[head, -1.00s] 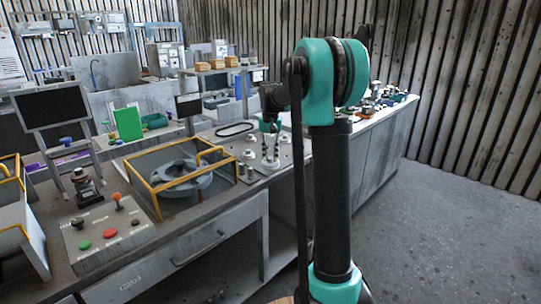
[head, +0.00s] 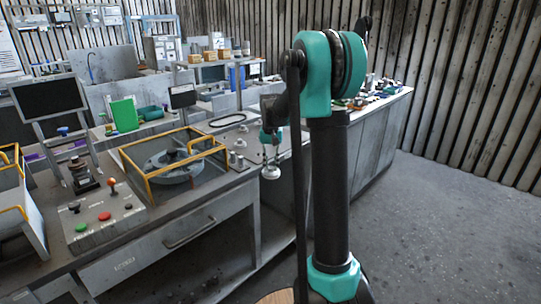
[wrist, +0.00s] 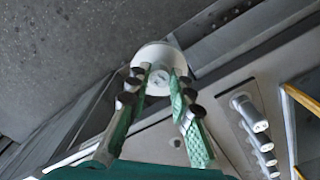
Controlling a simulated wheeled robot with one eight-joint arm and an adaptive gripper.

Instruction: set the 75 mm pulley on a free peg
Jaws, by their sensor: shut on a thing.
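My gripper (wrist: 158,88) is shut on a pale, round pulley (wrist: 164,57), with a finger on each side of it. Its size cannot be read. In the head view my gripper (head: 270,150) points down, and the pulley (head: 270,173) hangs below it near the bench's front edge. In the wrist view the pulley shows against the floor and bench edge. A row of several grey metal pegs (wrist: 250,113) stands on a plate at the right, apart from the pulley. In the head view, short pegs (head: 236,160) stand left of my gripper.
A yellow-framed guard (head: 150,178) around a grey blower housing (head: 172,165) stands left of the pegs. A button box (head: 103,214) and a monitor (head: 48,106) are farther left. A black belt loop (head: 228,119) lies behind. Open floor (head: 450,215) is at the right.

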